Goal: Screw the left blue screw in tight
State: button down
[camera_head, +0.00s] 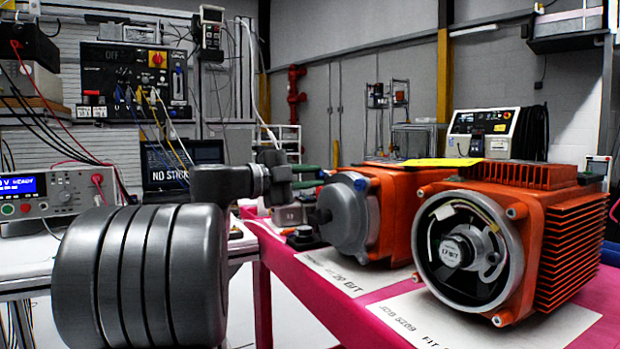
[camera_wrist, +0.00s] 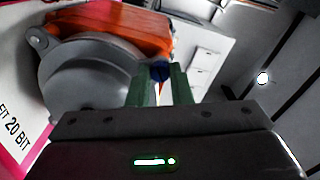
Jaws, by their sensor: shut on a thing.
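In the wrist view, my gripper (camera_wrist: 160,82) has two green fingers closed on a small dark blue screw (camera_wrist: 160,70). The screw sits at the edge of the round grey cover (camera_wrist: 85,72) of an orange motor (camera_wrist: 125,28). My fingers hide part of the screw, so I cannot tell how deep it sits. In the head view, the same grey cover (camera_head: 345,212) and orange motor (camera_head: 397,200) stand on the pink table. My gripper (camera_head: 318,178) is at the cover's far left side there, partly hidden. Another blue screw (camera_head: 360,185) shows on the cover's upper front.
A second orange motor (camera_head: 565,245) with an open round front stands close on the right. A yellow sheet (camera_head: 430,162) lies on top of the motors. White printed sheets (camera_head: 490,330) lie on the pink table (camera_head: 290,270). A bench with instruments (camera_head: 55,190) is at the left.

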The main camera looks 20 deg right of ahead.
jog(key=shift+f+m, duration=0.2)
jog(key=shift+m, duration=0.7)
jog(key=c, duration=1.3)
grip_release()
jog(key=shift+a+r, duration=0.1)
jog(key=shift+r, duration=0.05)
jog(key=shift+a, duration=0.15)
jog(key=s+a+p, duration=0.1)
jog(key=a, duration=1.2)
jog(key=shift+a+p, duration=0.25)
jog(key=shift+p, duration=0.15)
